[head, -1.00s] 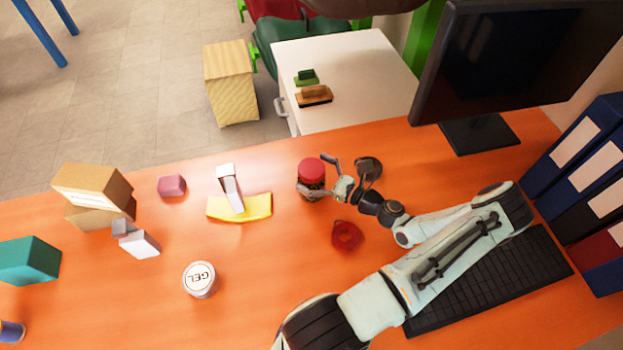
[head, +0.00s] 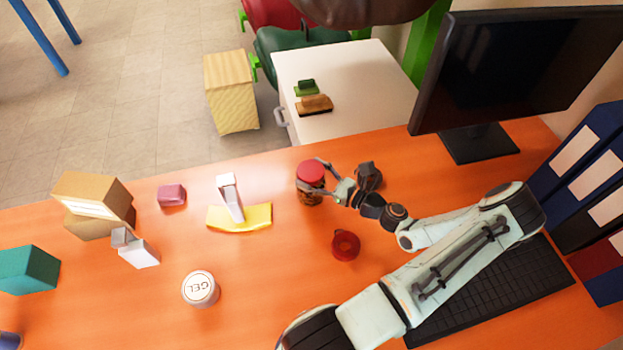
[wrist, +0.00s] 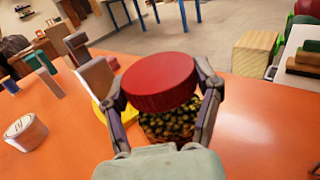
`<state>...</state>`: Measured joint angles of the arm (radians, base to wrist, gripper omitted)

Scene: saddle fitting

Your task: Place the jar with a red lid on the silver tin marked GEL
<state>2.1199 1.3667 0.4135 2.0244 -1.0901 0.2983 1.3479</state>
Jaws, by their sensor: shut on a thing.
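The jar with a red lid (head: 310,172) stands near the back edge of the orange desk in the head view. In the wrist view the jar (wrist: 168,125) shows a red lid and dark, speckled contents. My gripper (head: 318,182) is shut on the jar, with one finger on each side of it in the wrist view (wrist: 165,100). I cannot tell whether the jar's base touches the desk. The silver tin marked GEL (head: 200,288) stands upright at the front left of the jar, its top bare. It also shows in the wrist view (wrist: 28,133) at the left.
A yellow piece (head: 255,217) with a pale block on it lies between jar and tin. A red ring-shaped thing (head: 345,245) lies in front of the jar. Boxes (head: 92,192) stand at the left, a monitor (head: 480,140) at the right. Desk (head: 270,290) right of the tin is clear.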

